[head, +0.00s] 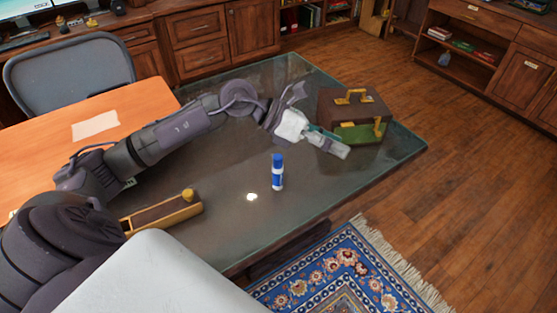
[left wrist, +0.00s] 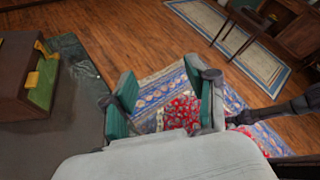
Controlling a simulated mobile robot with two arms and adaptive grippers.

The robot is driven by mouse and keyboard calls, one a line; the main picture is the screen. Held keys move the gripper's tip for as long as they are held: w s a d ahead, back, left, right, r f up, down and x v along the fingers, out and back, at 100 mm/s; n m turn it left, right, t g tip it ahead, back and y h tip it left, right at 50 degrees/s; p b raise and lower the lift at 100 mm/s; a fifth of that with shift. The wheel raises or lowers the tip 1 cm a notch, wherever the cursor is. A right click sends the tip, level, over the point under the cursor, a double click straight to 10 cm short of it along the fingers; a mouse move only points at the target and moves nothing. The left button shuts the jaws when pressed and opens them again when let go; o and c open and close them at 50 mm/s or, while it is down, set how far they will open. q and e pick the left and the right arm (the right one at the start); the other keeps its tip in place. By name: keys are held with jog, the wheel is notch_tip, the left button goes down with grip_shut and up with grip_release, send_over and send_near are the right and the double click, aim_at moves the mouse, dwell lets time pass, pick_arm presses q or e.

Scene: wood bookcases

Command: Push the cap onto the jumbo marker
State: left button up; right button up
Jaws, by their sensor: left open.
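The jumbo marker (head: 277,172) stands upright on the dark glass table in the head view. It is blue with a pale band around its middle. Its blue upper part looks like the cap, resting on top; I cannot tell how firmly it sits. My left gripper (head: 328,141) is above the table, behind and to the right of the marker, apart from it. In the left wrist view its two teal fingers (left wrist: 164,92) are spread with nothing between them. The marker is not visible in that view. My right gripper does not show.
A brown case (head: 335,108) with yellow handles and a green panel stands close behind my left gripper; the left wrist view shows it too (left wrist: 22,75). A small white object (head: 252,197) lies left of the marker. A long wooden box (head: 165,213) lies farther left. The table's right edge is near.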

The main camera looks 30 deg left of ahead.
pick_arm(q)
jog(key=a+f+m+g+y, duration=0.1)
jog(key=a+f+y, duration=0.1)
jog(key=a+y, duration=0.5)
jog(key=g+y, duration=0.1)
jog(key=y, duration=0.1)
send_near(280, 156)
notch_tip(280, 156, up, 4)
jog(key=a, duration=0.1)
jog(key=shift+s+a+f, duration=0.15)
jog(key=shift+s+f, duration=0.05)
jog(key=shift+s, duration=0.15)
jog(key=p+x, duration=0.1)
jog(key=x, duration=0.7)
jog(key=shift+f, duration=0.35)
